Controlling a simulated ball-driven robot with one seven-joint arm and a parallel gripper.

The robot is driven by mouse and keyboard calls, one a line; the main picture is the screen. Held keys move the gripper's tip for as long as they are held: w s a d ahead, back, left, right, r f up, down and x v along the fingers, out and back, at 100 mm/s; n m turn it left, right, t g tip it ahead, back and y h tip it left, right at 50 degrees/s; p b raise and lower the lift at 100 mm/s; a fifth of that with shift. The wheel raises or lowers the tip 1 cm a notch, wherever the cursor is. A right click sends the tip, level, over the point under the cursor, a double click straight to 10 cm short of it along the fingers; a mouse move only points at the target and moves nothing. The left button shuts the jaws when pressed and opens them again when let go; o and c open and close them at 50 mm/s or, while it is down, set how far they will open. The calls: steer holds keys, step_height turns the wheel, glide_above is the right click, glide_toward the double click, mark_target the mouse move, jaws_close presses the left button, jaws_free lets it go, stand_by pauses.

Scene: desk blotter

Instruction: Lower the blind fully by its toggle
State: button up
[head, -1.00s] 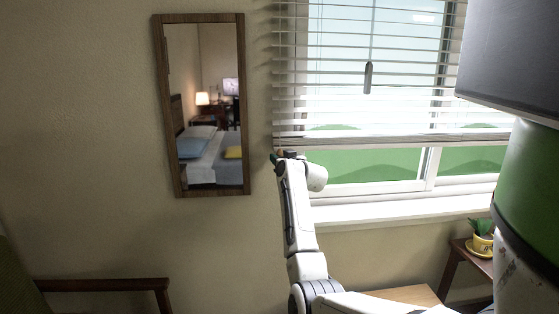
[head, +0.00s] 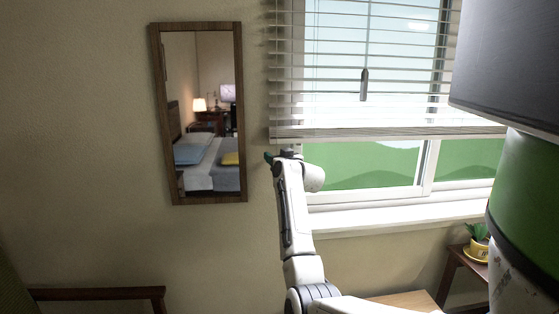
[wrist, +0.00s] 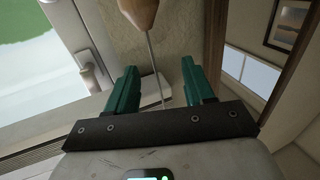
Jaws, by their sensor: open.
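The white slatted blind (head: 400,132) hangs over the upper part of the window, and its bottom rail stands well above the sill. My gripper (head: 270,157) is just below the rail's left end, and the toggle cannot be made out there. In the wrist view, my gripper (wrist: 161,76) has its two green fingers apart with nothing clamped. A wooden toggle (wrist: 140,12) shows at the top edge, partly cut off, beyond the fingertips. Its thin cord (wrist: 152,60) runs down the picture between the fingers.
A wood-framed mirror (head: 243,110) hangs on the wall left of the window. The white sill (head: 400,215) runs below the glass. A potted plant (head: 478,240) stands on a small table at the right. A wooden armrest (head: 100,293) is at lower left.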

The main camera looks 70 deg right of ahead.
steer(key=b+v, duration=0.1)
steer(key=v, duration=0.9)
steer(key=shift+s+a+b, duration=0.15)
steer(key=shift+a+b, duration=0.1)
steer(key=shift+b, duration=0.1)
